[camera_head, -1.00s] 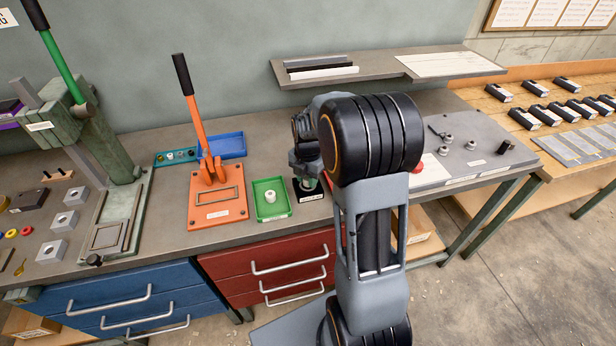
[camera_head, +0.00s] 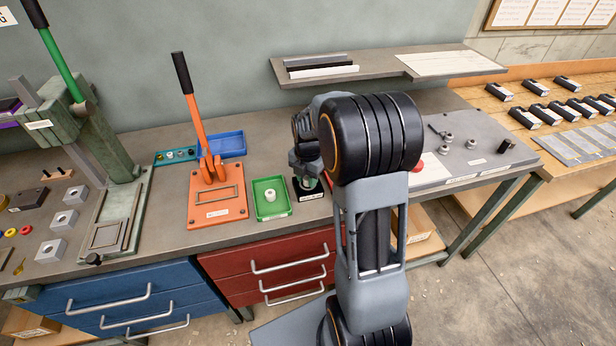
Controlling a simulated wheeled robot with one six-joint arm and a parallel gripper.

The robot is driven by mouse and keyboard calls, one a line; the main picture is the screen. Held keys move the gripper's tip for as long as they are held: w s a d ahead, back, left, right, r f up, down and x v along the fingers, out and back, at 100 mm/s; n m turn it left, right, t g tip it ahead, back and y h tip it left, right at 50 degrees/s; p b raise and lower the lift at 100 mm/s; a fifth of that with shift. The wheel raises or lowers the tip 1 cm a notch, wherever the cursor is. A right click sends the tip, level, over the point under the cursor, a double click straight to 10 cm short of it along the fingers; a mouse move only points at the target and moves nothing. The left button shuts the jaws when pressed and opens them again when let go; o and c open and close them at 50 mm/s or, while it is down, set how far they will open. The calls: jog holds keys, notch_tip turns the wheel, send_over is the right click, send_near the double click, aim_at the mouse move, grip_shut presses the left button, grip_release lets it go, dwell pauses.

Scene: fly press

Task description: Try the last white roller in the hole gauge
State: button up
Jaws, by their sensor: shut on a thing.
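My gripper (camera_head: 309,183) points down over a small black block (camera_head: 309,195) with a white label, right of the green tray. This block looks like the hole gauge. My gripper is shut on a small pale piece, apparently the white roller; the fingers and wrist hide most of it. I cannot tell whether it is in a hole or just above. Another white roller (camera_head: 269,195) stands upright in the green tray (camera_head: 257,213).
An orange lever press (camera_head: 217,211) stands left of the green tray, with a blue tray (camera_head: 232,144) and a teal strip (camera_head: 161,158) holding small pieces behind. A green press (camera_head: 118,165) is further left. A shelf (camera_head: 375,70) hangs above. My arm hides the bench's middle.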

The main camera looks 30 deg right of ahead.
dwell(0.4)
jog(key=o, duration=1)
jog(key=shift+c, duration=0.2)
jog(key=shift+r, duration=0.1)
notch_tip(320, 180, up, 14)
jog(key=shift+f, duration=0.2)
